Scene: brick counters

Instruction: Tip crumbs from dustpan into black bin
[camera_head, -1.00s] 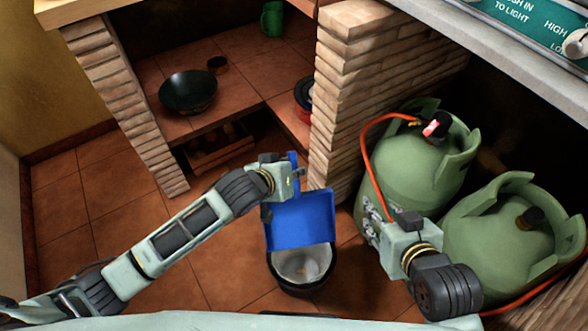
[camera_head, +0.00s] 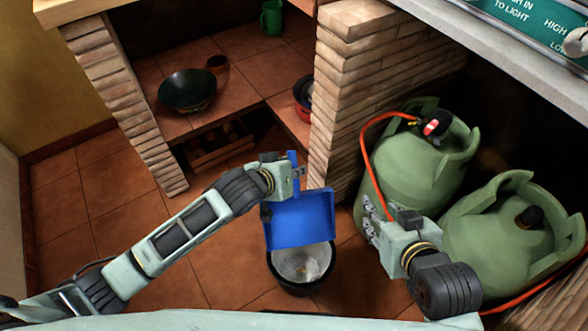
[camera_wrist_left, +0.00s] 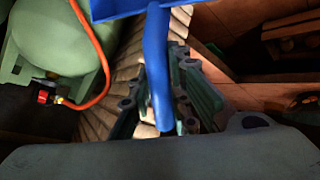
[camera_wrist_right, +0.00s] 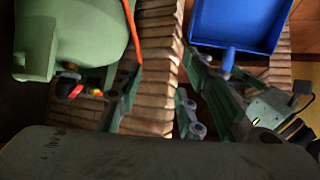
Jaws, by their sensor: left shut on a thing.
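The blue dustpan (camera_head: 300,220) is tilted steeply, with its lower edge over the back part of the black bin (camera_head: 296,291). My left gripper (camera_head: 293,176) is shut on its handle, which also shows in the left wrist view (camera_wrist_left: 157,65). The bin stands upright on the floor, with a pale grey inside. Small light and brownish bits, seemingly crumbs (camera_head: 312,268), show inside it. I see no crumbs on the visible face of the dustpan. My right gripper (camera_head: 372,222) is open and empty, right of the dustpan; its spread fingers show in the right wrist view (camera_wrist_right: 178,100).
Two green gas cylinders (camera_head: 410,165) with an orange hose (camera_head: 367,160) stand close by my right gripper. A brick pillar (camera_head: 335,100) rises behind the dustpan. A shelf on the left holds a dark wok (camera_head: 187,92). Tiled floor left of the bin is clear.

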